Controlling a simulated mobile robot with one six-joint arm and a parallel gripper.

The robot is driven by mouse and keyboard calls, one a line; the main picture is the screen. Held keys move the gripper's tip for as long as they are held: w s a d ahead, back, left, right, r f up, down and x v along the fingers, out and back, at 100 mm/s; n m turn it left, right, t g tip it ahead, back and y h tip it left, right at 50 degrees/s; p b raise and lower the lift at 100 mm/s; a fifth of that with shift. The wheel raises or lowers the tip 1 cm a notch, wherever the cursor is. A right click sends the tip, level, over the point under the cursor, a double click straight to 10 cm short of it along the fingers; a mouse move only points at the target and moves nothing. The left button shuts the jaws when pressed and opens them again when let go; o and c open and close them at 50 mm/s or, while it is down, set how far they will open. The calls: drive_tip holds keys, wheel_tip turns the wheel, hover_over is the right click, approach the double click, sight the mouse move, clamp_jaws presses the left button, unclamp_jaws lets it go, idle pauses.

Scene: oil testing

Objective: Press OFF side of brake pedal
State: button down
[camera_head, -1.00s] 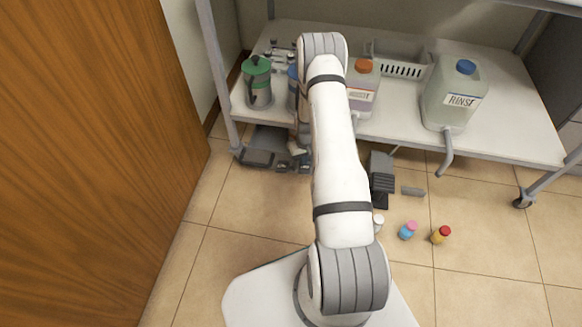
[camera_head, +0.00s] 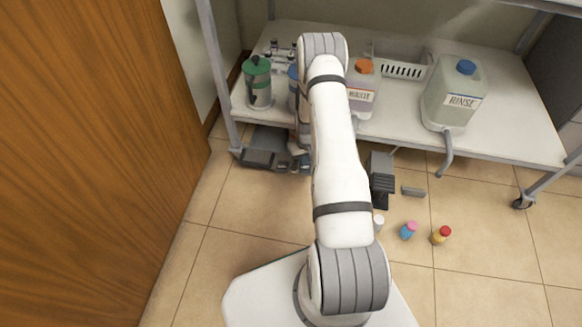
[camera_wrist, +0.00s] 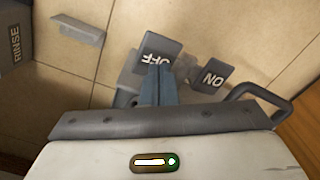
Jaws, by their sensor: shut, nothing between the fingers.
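The brake pedal has two dark grey pads. In the wrist view the OFF pad (camera_wrist: 150,47) is at the upper middle and the ON pad (camera_wrist: 213,76) is to its right; both labels appear upside down. My gripper (camera_wrist: 160,68) is shut and empty, its blue-grey fingertips over the lower edge of the OFF pad, covering part of its label. Whether the tips touch the pad cannot be told.
A RINSE pedal (camera_wrist: 15,45) and a grey bar (camera_wrist: 78,30) lie left in the wrist view. Small bottles (camera_head: 408,230) stand on the tiled floor. The bench shelf (camera_head: 500,120) holds jugs above the pedals. A wooden door (camera_head: 90,150) borders the left.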

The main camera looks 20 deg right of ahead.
drive_tip(key=shift+f+b, duration=0.95)
drive_tip(key=shift+f, duration=0.35)
idle(1.0)
drive_tip(key=shift+r, duration=0.2)
drive_tip(key=shift+r+p, duration=2.15)
drive_tip(key=shift+r, duration=1.25)
